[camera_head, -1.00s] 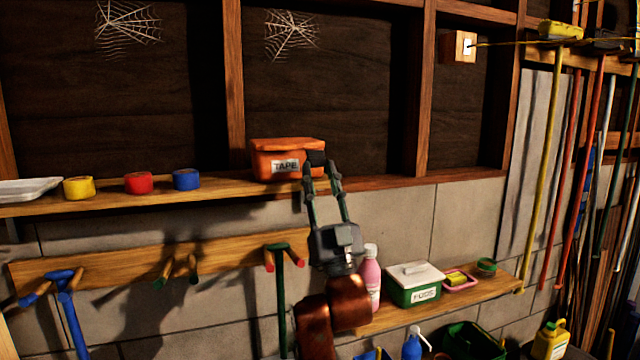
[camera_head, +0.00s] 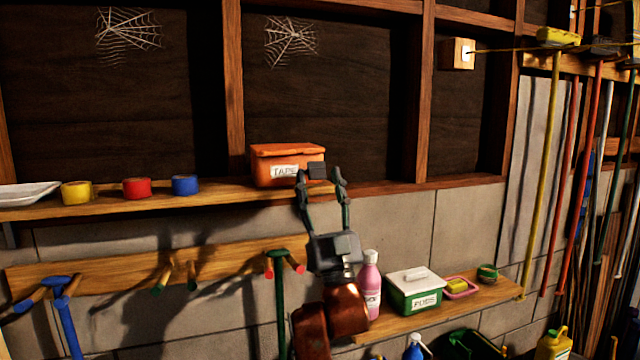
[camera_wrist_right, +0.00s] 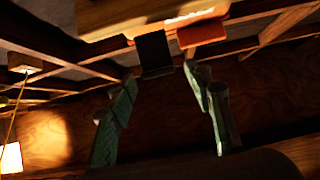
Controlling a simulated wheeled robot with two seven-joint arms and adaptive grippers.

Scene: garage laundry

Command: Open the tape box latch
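The orange tape box (camera_head: 262,172), with a white TAPE label, stands on the upper wooden shelf. Its lid (camera_head: 287,149) lies over the top and looks closed. A dark latch-like flap (camera_head: 317,169) is at the box's front right corner; it also shows as a dark plate in the right wrist view (camera_wrist_right: 153,54), beside an orange part of the box (camera_wrist_right: 202,33). My right gripper (camera_head: 320,178) is in front of that corner, fingers apart, with the flap between or just beyond the tips. Contact cannot be told. My left gripper is not in view.
Blue (camera_head: 185,185), red (camera_head: 137,188) and yellow (camera_head: 77,192) tape rolls and a white tray (camera_head: 28,193) sit left on the shelf (camera_head: 225,191). Below are a pegged rail (camera_head: 215,262), a pink bottle (camera_head: 370,285) and a green-and-white box (camera_head: 415,290).

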